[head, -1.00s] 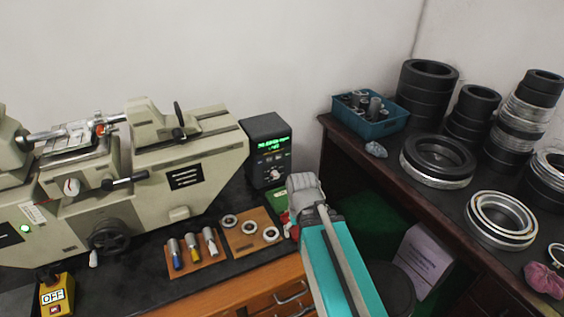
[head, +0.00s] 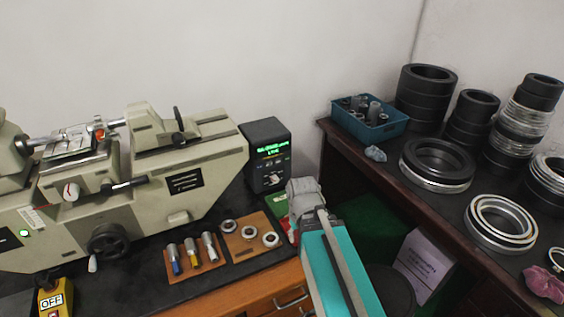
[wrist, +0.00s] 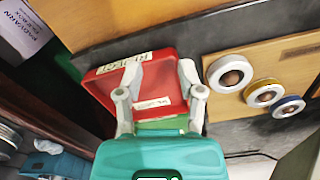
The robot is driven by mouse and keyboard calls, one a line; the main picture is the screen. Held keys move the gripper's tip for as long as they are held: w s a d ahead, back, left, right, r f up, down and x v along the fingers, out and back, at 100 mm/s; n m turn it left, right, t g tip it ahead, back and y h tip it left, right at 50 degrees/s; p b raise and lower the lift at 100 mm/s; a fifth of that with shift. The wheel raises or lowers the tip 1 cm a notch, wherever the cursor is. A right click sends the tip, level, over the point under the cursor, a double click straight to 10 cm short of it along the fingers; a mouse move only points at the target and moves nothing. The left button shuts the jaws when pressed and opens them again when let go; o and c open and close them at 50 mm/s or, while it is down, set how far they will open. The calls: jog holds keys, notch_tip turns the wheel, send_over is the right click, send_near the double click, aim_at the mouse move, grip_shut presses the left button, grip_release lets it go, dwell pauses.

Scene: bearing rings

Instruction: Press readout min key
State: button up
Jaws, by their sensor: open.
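The readout (head: 266,155) is a black box with a lit green display on the bench, right of the measuring machine. Small keys and a knob show below its display, too small to read, so I cannot pick out the min key. My gripper (wrist: 160,85) is open and empty in the wrist view, its two grey fingers apart over a red tray (wrist: 165,68). In the head view my gripper (head: 304,192) is just right of and in front of the readout, apart from its keys. The readout is not clearly visible in the wrist view.
The measuring machine (head: 190,155) fills the left of the bench. A wooden board with rings (head: 250,237) and a board with several plugs (head: 193,257) lie in front. A side table (head: 400,165) carries a blue bin (head: 369,122) and stacked rings. The wall is behind.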

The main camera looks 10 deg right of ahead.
grip_shut()
dwell(1.1)
